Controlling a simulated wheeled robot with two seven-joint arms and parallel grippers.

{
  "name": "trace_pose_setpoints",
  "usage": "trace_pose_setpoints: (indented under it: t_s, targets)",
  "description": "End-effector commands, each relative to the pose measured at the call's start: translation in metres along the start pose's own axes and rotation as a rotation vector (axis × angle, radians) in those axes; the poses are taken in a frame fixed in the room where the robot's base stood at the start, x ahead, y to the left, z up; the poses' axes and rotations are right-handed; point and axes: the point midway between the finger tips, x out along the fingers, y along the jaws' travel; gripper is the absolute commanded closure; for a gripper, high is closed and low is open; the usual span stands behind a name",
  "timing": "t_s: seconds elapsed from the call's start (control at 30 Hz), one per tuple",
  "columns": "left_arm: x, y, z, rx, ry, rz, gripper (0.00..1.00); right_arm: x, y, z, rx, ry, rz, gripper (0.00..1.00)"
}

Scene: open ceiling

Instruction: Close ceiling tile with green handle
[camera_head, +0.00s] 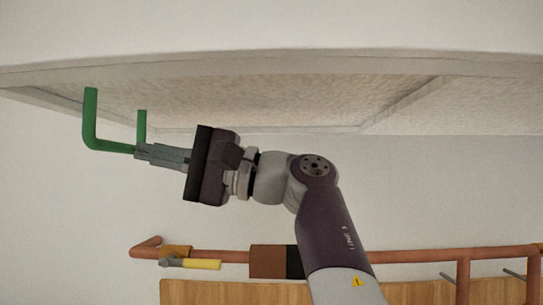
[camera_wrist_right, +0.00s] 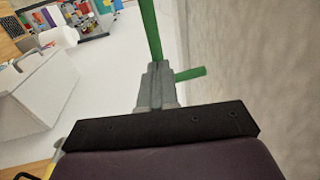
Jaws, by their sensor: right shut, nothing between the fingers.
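The green handle (camera_head: 90,118) is a U-shaped bar hanging below the pale, speckled ceiling tile (camera_head: 270,100) at the left in the head view. Its crossbar meets my right gripper's fingertips. My right gripper (camera_head: 140,151) is shut and points left, its tips touching or overlapping the handle's right corner, with nothing held. In the right wrist view the green handle (camera_wrist_right: 150,30) runs up from the fingertips (camera_wrist_right: 158,68), and a short green leg points right towards the tile. I cannot tell whether the tile is fully flush with its frame. My left gripper is not in view.
A copper-coloured pipe (camera_head: 400,256) runs along the wall below, with a yellow-handled valve (camera_head: 200,264). Wooden boarding (camera_head: 235,292) is under it. In the right wrist view a grey box-like thing (camera_wrist_right: 35,95) stands below. The space left of the handle is clear.

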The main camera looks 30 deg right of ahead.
Motion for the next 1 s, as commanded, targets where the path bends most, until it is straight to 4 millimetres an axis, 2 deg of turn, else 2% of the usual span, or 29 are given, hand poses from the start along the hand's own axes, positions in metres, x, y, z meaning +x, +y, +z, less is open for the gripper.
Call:
trace_pose_setpoints:
  t_s: [0.3, 0.63, 0.77, 1.0]
  targets:
    - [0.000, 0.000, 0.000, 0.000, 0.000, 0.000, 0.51, 0.005, 0.001, -0.001, 0.001, 0.000, 0.001, 1.00]
    - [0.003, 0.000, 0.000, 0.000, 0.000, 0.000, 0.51, 0.000, 0.003, -0.001, 0.000, 0.001, 0.000, 1.00]
    - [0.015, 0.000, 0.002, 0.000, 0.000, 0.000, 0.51, -0.022, 0.005, -0.002, -0.002, 0.005, -0.001, 1.00]
    - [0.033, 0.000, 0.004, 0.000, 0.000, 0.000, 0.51, -0.090, 0.004, -0.002, -0.002, 0.008, -0.002, 1.00]
